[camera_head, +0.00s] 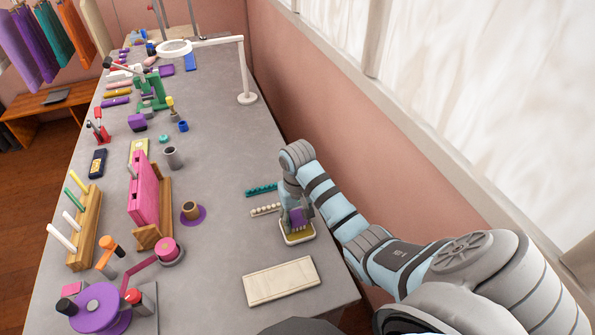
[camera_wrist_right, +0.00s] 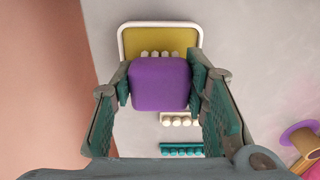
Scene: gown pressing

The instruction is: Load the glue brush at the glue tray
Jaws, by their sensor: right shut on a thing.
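The glue tray (camera_head: 299,240) lies near the right edge of the table, with a white rim and a yellow floor. In the right wrist view the glue tray (camera_wrist_right: 124,45) is at the top. My right gripper (camera_head: 296,213) is above the tray, shut on the purple glue brush (camera_wrist_right: 160,84). The brush (camera_head: 297,217) is a purple block between the fingers. Several pale tufts show at its far edge against the yellow floor. I cannot tell whether they touch the glue. My left gripper is not in view.
A cream strip with knobs (camera_head: 265,210) and a teal strip (camera_head: 261,190) lie left of the tray. A pale board (camera_head: 281,281) lies in front. A pink upright frame (camera_head: 143,197) and a purple round piece (camera_head: 99,308) stand farther left.

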